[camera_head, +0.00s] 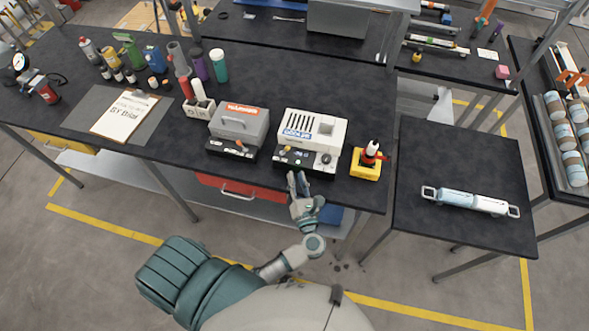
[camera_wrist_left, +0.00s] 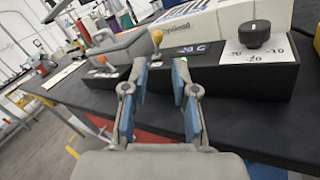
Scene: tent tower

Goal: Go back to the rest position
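My left gripper (camera_head: 297,179) is at the front edge of the long black bench (camera_head: 290,85), just in front of a white instrument (camera_head: 312,130) with a black control base. In the left wrist view, the left gripper (camera_wrist_left: 159,68) has its two blue-padded fingers apart with nothing between them. The instrument's black base and dark knob (camera_wrist_left: 254,34) are close beyond the right finger. I cannot tell whether a finger touches the base. My right gripper is not in view.
A grey instrument (camera_head: 240,122) stands left of the white one, and a yellow holder (camera_head: 366,164) stands right. A side table (camera_head: 465,165) holds a white-ended cylinder (camera_head: 470,201). Bottles and a clipboard (camera_head: 124,114) are on the left bench. Floor before the bench is open.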

